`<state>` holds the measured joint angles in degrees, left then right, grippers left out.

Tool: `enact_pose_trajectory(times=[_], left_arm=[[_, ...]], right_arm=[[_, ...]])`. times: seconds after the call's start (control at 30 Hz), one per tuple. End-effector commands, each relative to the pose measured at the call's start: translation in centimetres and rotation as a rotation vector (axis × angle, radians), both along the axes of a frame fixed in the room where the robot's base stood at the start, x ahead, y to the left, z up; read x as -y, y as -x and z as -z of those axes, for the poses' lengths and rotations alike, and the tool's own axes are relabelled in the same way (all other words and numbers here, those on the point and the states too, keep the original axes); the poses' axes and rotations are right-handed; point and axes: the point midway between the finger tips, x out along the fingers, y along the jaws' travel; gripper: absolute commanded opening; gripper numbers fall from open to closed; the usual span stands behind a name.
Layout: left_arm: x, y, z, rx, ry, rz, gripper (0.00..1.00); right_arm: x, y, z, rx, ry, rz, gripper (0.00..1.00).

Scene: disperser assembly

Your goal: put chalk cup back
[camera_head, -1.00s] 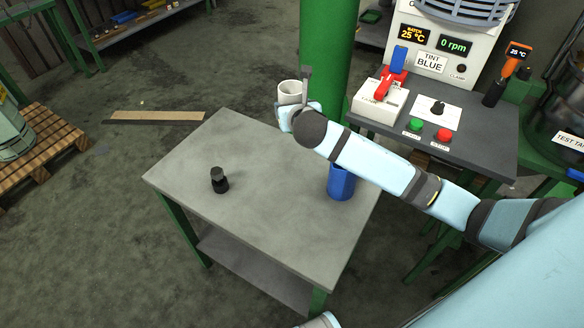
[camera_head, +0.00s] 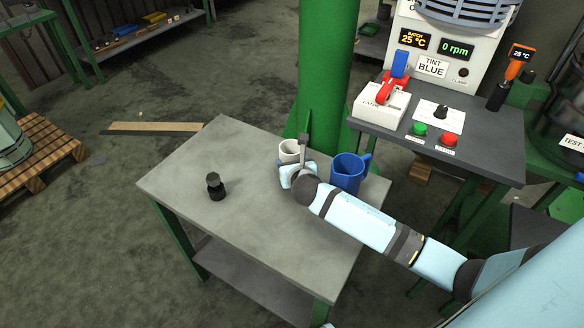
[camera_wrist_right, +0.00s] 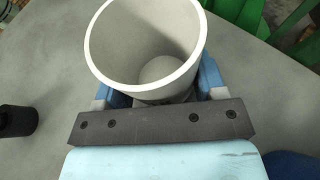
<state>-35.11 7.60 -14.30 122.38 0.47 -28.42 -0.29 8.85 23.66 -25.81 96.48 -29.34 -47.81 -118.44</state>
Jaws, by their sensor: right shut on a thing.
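The chalk cup is a white, empty cup (camera_head: 289,148) over the far part of the grey table (camera_head: 262,225). My right gripper (camera_head: 296,166) is shut on it, and the cup stands about upright. In the right wrist view the open mouth of the cup (camera_wrist_right: 148,50) faces the camera, with blue fingers of the gripper (camera_wrist_right: 163,90) on either side. The cup's base is hidden, so I cannot tell whether it touches the table. My left gripper is not in view.
A blue mug (camera_head: 345,174) stands on the table just right of my right gripper. A small black object (camera_head: 215,187) stands on the left part. A green column (camera_head: 322,75) rises behind the table. The front of the table is clear.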

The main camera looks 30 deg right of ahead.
Motion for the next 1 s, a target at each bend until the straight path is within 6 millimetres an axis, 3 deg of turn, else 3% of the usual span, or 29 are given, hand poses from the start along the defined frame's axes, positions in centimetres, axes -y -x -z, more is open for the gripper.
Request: enact_pose_trajectory(times=[0.07,0.4,0.43,0.5,0.53,0.87,1.0], left_arm=[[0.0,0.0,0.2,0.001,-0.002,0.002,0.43],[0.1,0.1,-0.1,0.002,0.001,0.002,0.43],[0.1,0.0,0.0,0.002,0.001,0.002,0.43],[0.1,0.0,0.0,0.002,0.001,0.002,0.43],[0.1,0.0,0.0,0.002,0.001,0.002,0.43],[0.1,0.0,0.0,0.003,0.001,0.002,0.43],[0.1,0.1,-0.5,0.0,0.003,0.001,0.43]], right_arm=[[0.0,0.0,0.8,-0.001,0.0,0.001,0.37],[0.0,0.0,1.0,-0.001,0.002,0.0,0.37],[0.0,0.0,0.9,-0.001,0.002,0.0,0.72],[0.0,0.0,0.9,0.0,0.001,0.001,0.88],[0.0,0.0,0.9,0.0,0.001,0.001,0.9],[0.0,0.1,0.6,0.0,0.0,0.0,0.9],[-0.5,1.9,-0.3,0.0,0.001,-0.003,0.9]])
